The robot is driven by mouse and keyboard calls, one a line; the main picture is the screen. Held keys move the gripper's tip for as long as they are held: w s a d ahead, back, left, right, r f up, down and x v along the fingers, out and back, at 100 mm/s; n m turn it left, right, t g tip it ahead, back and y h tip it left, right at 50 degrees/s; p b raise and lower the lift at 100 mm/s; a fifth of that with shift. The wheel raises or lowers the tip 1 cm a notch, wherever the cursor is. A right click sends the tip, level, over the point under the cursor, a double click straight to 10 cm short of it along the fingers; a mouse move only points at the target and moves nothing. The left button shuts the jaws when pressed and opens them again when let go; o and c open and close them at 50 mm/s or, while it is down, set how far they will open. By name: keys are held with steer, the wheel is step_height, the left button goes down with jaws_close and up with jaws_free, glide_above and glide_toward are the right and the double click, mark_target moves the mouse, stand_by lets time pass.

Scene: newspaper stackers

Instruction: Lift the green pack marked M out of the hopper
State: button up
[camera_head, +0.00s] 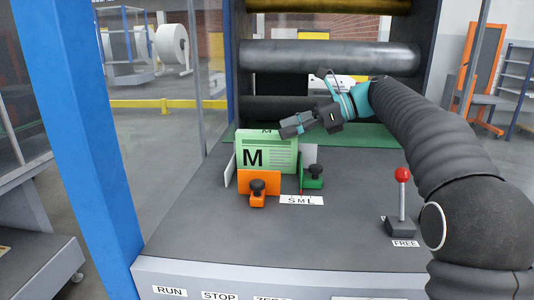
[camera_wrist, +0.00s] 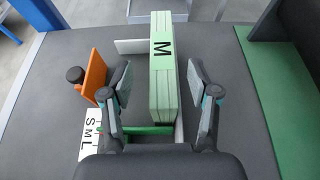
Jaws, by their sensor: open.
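The green pack marked M (camera_head: 268,153) stands upright in the hopper, with its lettered face toward the head camera. The hopper has a white side plate (camera_head: 230,168), an orange guide with a black knob (camera_head: 258,187) in front, and a green guide with a black knob (camera_head: 312,177) at the right. In the wrist view the pack (camera_wrist: 162,75) shows its top edge with the M. My gripper (camera_head: 287,129) is above the pack's right part in the head view. In the wrist view my gripper (camera_wrist: 158,78) is open, one finger on each side of the pack, with gaps on both sides.
A label reading S M L (camera_head: 301,200) lies before the guides. A red-knobbed lever (camera_head: 402,200) marked FREE stands at the right. Dark rollers (camera_head: 330,58) span the back. A blue post (camera_head: 85,150) rises at the left. The front deck is clear.

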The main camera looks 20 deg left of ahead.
mark_target(273, 132)
steer(key=x, duration=0.4)
steer(key=shift+a+b, duration=0.3)
jaws_close()
